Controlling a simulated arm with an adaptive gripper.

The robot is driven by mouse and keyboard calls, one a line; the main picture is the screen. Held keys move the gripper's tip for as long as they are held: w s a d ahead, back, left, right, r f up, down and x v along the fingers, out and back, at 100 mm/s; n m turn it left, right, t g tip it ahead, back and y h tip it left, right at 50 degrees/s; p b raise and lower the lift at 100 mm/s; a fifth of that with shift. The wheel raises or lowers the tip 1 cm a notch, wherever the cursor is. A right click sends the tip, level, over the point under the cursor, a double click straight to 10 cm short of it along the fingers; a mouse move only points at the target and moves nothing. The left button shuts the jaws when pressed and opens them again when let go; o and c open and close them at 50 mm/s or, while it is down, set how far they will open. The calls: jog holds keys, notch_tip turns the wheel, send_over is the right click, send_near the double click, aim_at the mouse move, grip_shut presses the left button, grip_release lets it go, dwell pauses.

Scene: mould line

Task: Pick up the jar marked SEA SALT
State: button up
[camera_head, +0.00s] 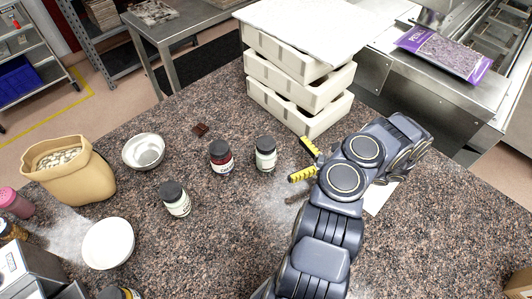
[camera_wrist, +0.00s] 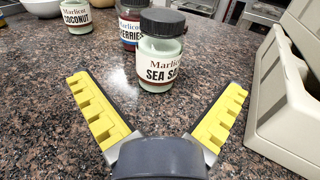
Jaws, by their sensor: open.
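The jar marked SEA SALT (camera_wrist: 160,52) stands upright in the wrist view, a clear jar with pale green contents, a white label and a dark lid. In the head view it is the jar (camera_head: 265,154) nearest my gripper. My gripper (camera_head: 303,161) is open, with yellow ridged fingers spread apart and nothing between them. In the wrist view my gripper (camera_wrist: 160,105) points at the jar, which stands beyond the fingertips, roughly centred between them. The jar and fingers are apart.
A red jar labelled ...ERRIES (camera_wrist: 131,26) stands just left behind the salt jar. A COCONUT jar (camera_wrist: 76,16) stands farther left. Stacked cream trays (camera_head: 297,108) stand close on the right. A metal bowl (camera_head: 143,151), white bowl (camera_head: 108,243) and sack (camera_head: 80,178) are farther left.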

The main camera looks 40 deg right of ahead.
aim_at(266, 155)
jog(key=shift+f, duration=0.8)
jog(key=shift+w+a+f, duration=0.1)
jog(key=shift+w+a, duration=0.05)
jog(key=shift+w, duration=0.1)
jog(key=shift+x, duration=3.5)
jog(key=c, duration=1.2)
